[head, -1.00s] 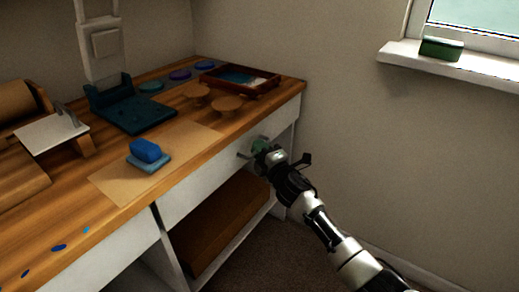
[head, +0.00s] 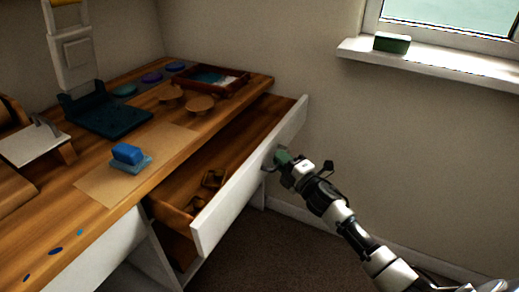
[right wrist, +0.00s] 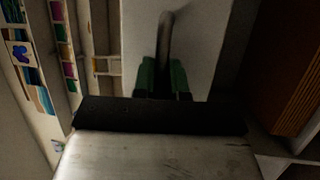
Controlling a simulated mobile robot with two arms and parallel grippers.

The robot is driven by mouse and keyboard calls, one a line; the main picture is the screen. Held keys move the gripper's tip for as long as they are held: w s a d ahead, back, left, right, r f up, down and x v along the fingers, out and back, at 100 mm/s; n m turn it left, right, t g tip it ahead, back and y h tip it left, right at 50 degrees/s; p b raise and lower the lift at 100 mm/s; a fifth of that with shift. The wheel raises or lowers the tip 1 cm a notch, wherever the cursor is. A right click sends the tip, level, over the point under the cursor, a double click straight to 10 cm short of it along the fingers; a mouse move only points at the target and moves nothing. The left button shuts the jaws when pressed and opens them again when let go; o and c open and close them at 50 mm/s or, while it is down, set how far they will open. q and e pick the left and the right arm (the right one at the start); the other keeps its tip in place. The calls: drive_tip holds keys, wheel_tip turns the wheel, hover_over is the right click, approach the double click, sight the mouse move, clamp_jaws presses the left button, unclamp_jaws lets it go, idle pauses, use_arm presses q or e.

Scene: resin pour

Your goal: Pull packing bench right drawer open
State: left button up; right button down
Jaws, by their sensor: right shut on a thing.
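The packing bench right drawer (head: 225,203) has a white front and a wooden inside, and it stands well out from the bench (head: 45,225). A few small brown items (head: 212,180) lie in it. My right gripper (head: 280,158) is at the drawer front, shut on the drawer's handle. In the right wrist view the grey bar handle (right wrist: 165,45) runs between the green finger pads (right wrist: 163,80). My left gripper is not in view.
On the bench top are a blue block (head: 127,153) on a light blue base, a dark teal stand (head: 110,118), wooden discs (head: 200,104) and a red-brown tray (head: 240,86). A wall and window sill (head: 440,66) are at the right. Floor (head: 300,245) is clear below the drawer.

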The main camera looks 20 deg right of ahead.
use_arm(q)
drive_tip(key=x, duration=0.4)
drive_tip(key=shift+p, duration=0.4)
use_arm(e)
drive_tip(key=s+d, duration=0.4)
drive_tip(key=s, duration=0.1)
drive_tip(key=shift+s, duration=0.2)
drive_tip(key=shift+d, duration=0.1)
drive_tip(key=c, duration=1.2)
unclamp_jaws()
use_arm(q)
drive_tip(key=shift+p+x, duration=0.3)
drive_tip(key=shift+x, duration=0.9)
use_arm(e)
drive_tip(key=v, duration=1)
drive_tip(key=shift+s+d, duration=0.15)
drive_tip(key=shift+s, duration=0.25)
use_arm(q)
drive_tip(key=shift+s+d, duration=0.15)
